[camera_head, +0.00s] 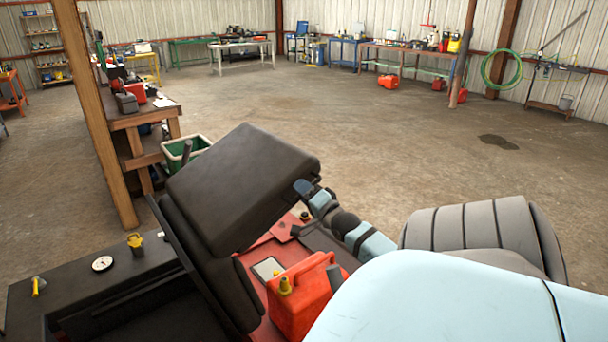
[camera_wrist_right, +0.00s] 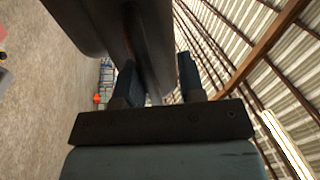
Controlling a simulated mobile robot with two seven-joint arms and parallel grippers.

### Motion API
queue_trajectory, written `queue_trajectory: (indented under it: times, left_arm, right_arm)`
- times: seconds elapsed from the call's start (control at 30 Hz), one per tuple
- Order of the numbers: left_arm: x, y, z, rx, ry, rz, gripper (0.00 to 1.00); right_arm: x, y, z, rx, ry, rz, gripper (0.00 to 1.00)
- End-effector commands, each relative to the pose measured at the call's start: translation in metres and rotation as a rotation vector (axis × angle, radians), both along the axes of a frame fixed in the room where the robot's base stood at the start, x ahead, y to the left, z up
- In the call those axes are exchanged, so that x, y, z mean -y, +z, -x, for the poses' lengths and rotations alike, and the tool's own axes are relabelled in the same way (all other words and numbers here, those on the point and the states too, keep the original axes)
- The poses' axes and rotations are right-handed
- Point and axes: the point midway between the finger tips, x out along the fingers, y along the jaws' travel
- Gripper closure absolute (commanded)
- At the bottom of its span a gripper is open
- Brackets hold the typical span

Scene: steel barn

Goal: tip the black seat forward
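The black seat has a large dark pad (camera_head: 240,190) tilted up in the middle of the head view. A second dark pad (camera_head: 218,270) joins it below, over the red machine body. My right gripper (camera_head: 305,188) is at the right edge of the large pad. In the right wrist view the seat (camera_wrist_right: 110,22) fills the upper middle, and its edge runs down between the two spread fingers of my right gripper (camera_wrist_right: 158,72). A gap shows beside the right-hand finger, so it looks open around the edge; contact is unclear. My left gripper is not in view.
A red fuel can (camera_head: 300,300) stands on the machine just below my right arm. A black panel (camera_head: 120,275) with a gauge is at the lower left. A green crate (camera_head: 172,150), a wooden post (camera_head: 97,110) and a workbench (camera_head: 152,118) stand beyond.

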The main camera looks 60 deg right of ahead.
Motion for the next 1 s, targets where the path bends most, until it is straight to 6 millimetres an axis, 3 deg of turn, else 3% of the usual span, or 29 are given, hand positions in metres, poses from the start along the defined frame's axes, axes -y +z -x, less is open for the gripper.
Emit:
queue_trajectory:
  times: [1.0]
  left_arm:
    - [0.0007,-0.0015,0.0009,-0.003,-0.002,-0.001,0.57]
  right_arm:
    - [0.0007,0.0087,0.0014,0.015,0.000,0.011,0.61]
